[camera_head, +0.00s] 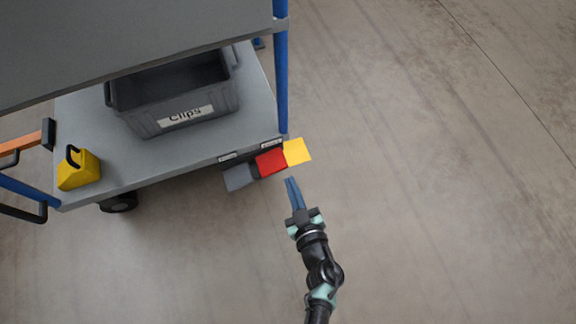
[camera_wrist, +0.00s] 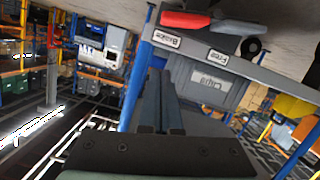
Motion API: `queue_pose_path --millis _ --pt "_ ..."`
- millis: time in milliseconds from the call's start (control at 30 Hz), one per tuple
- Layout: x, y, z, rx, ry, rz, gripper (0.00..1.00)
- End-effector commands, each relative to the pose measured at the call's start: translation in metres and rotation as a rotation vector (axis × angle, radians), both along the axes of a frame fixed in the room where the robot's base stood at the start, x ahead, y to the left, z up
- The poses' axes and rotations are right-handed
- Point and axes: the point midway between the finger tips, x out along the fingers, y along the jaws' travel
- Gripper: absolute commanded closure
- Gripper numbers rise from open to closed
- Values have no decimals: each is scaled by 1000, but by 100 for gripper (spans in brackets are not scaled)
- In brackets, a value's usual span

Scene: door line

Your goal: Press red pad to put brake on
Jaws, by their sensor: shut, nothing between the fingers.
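The red pad (camera_head: 270,162) sticks out from the near right edge of the trolley's lower shelf (camera_head: 200,163). It sits between a grey pad (camera_head: 238,178) and a yellow piece (camera_head: 297,151). The red pad also shows at the top of the wrist view (camera_wrist: 185,20), by a label reading "Brake" (camera_wrist: 167,40); the grey pad (camera_wrist: 240,28) is by a "Free" label (camera_wrist: 217,57). My gripper (camera_head: 290,180) is shut and empty. In the head view its fingertips appear just below and right of the red pad, apart from it. In the wrist view the blue fingers (camera_wrist: 160,75) point beside the pads.
A grey "Clips" bin (camera_head: 180,98) and a yellow block with a black handle (camera_head: 78,168) stand on the lower shelf. The upper shelf (camera_head: 120,35) and a blue post (camera_head: 281,80) overhang near the pads. The floor (camera_head: 440,180) to the right is clear.

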Motion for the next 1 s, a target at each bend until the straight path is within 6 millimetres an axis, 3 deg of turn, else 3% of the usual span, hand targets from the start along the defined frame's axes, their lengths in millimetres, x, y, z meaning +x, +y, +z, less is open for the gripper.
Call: queue_pose_path --millis 167,533,700,1000 --pt "23 6 -9 -1 -4 1 100" --pt "96 25 -31 -2 -4 1 100" --pt "94 19 -51 0 0 -1 100" --pt "95 15 -62 -1 -2 -1 100"
